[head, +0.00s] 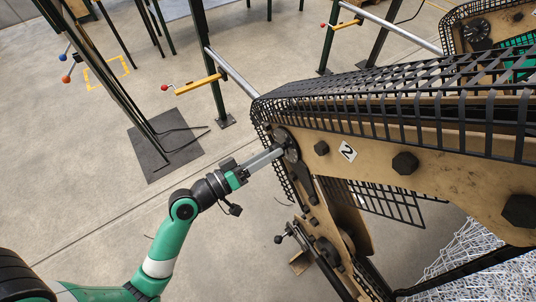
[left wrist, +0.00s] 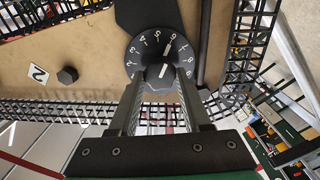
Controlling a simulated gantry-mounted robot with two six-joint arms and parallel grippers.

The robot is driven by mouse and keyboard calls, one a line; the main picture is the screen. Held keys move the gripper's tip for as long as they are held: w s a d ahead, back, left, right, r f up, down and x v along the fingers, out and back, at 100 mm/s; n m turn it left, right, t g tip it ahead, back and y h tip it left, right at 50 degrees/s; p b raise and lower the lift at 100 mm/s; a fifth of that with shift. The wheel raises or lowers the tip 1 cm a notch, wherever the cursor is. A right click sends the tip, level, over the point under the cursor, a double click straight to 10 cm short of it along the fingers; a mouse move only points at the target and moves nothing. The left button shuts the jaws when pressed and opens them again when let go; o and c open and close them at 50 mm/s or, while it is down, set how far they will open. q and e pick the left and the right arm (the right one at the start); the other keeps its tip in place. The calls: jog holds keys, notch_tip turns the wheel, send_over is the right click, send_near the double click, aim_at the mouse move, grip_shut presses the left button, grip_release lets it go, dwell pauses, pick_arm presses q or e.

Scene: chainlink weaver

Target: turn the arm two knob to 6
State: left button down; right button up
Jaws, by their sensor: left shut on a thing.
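The arm two knob (left wrist: 160,72) sits on a round black dial (left wrist: 152,43) with white numerals, on the tan arm panel marked with a "2" label (head: 347,151). In the left wrist view, the knob's white pointer line leans up and slightly right, towards a numeral that looks like 6. The small digits make this hard to confirm. My left gripper (left wrist: 163,98) is shut on the knob, one finger on each side, reaching it from below in that view. In the head view, the left gripper (head: 276,152) meets the dial (head: 287,145) at the panel's left end. My right gripper is out of view.
Black mesh guarding (head: 400,84) runs along the panel's top. Large dark bolts (head: 405,163) stick out of the panel. A crank handle (head: 281,239) sits below the dial. Yellow levers (head: 198,85) on green posts stand behind. Concrete floor (head: 90,190) is open at the left.

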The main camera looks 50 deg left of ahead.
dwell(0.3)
pick_arm(q)
jog(key=shift+c, duration=1.8)
grip_release()
jog(key=shift+s, duration=0.1)
jog(key=s+p, duration=0.4)
jog(key=s, duration=0.7)
jog(key=shift+s+a, duration=0.2)
jog(key=shift+a, duration=0.2)
